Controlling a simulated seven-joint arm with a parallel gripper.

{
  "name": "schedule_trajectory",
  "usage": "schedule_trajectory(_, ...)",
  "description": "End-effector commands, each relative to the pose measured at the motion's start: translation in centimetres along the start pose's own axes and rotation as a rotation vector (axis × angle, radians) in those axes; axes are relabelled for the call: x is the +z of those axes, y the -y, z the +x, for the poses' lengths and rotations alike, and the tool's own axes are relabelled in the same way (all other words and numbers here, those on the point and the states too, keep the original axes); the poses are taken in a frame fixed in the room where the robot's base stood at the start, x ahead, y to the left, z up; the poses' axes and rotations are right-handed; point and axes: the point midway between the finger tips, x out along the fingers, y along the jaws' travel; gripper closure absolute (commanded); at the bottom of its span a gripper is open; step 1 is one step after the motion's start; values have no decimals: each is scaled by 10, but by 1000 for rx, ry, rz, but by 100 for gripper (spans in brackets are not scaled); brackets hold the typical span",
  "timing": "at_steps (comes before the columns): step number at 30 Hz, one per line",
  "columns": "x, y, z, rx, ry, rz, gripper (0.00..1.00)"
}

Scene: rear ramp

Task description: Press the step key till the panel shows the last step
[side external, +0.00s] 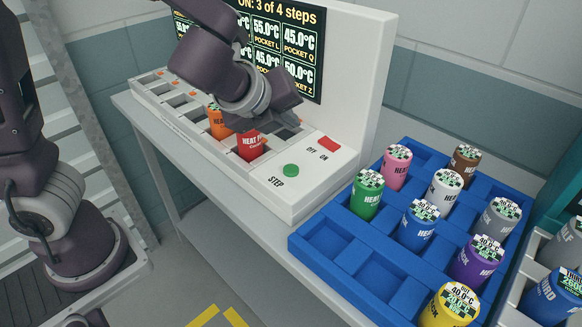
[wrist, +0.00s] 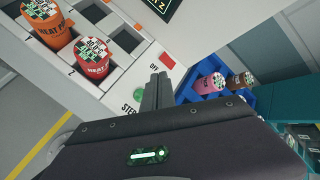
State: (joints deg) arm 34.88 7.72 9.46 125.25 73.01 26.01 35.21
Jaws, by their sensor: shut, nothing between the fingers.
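The green STEP key (side external: 291,170) sits on the front right of the white machine's deck, and in the wrist view (wrist: 139,95) it shows just left of my fingers. My gripper (wrist: 158,78) is shut and empty; its fingers look to be over the deck near the key, and I see no contact with it. The panel (side external: 300,62) reads "ON: 3 of 4 steps" above temperature and pocket readouts; my arm covers part of it. A red OFF/ON switch (side external: 329,143) lies behind the key.
A red can (side external: 250,146) and an orange can (side external: 218,123) stand in the machine's pockets beside my gripper. A blue rack (side external: 325,239) with several coloured cans stands to the right. Another container with cans is at the far right edge.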

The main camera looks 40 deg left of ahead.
Motion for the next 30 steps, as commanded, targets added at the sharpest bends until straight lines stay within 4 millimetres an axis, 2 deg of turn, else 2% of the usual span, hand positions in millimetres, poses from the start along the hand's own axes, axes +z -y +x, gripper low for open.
schedule_trajectory(15, -36, -37, 49, 6, 1, 6, 100)
schedule_trajectory(30, -41, -41, 56, 0, -2, -2, 100)
